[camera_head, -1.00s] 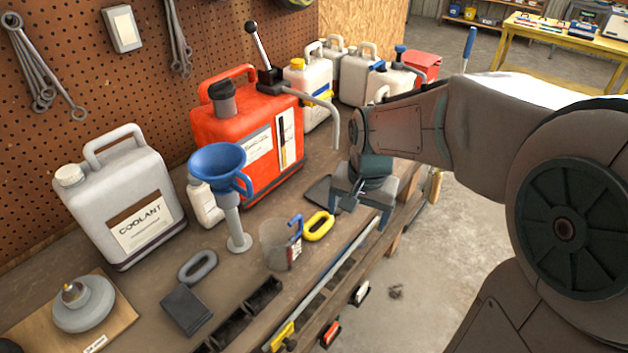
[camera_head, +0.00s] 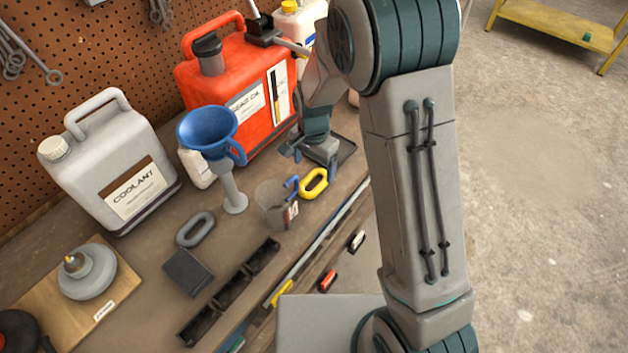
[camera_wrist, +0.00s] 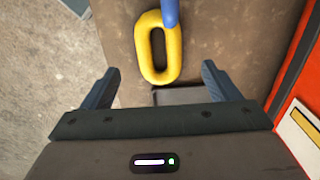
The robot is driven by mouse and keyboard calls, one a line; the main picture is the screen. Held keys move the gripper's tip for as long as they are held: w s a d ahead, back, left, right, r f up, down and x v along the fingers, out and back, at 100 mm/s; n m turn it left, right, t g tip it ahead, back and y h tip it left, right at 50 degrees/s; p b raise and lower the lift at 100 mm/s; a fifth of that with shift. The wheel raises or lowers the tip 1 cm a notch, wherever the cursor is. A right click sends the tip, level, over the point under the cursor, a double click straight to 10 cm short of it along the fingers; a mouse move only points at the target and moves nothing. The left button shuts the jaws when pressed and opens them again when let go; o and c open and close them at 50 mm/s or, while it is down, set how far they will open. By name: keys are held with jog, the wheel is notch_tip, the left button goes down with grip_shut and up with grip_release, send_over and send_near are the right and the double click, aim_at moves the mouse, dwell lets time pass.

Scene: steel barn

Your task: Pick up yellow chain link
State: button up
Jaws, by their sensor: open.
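The yellow chain link (camera_head: 314,183) lies flat on the workbench, right of a clear measuring jug (camera_head: 274,205) with a blue handle. In the wrist view the yellow link (camera_wrist: 145,57) is ahead of the jaws, and the blue handle (camera_wrist: 170,12) covers part of its far end. My gripper (camera_head: 315,163) is just behind the link in the head view. In the wrist view my gripper (camera_wrist: 160,84) is open and empty, its two fingers wide apart, with the link beyond the gap between them.
A red oil can (camera_head: 245,100) stands close behind my gripper. A blue funnel (camera_head: 210,132), a coolant jug (camera_head: 110,165) and a grey chain link (camera_head: 195,230) are to the left. The bench's front edge is near the link.

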aim_at(314, 186)
jog(key=shift+f+p, duration=1)
jog(key=shift+f, duration=2)
jog(key=shift+s, duration=0.1)
jog(key=c, duration=1.1)
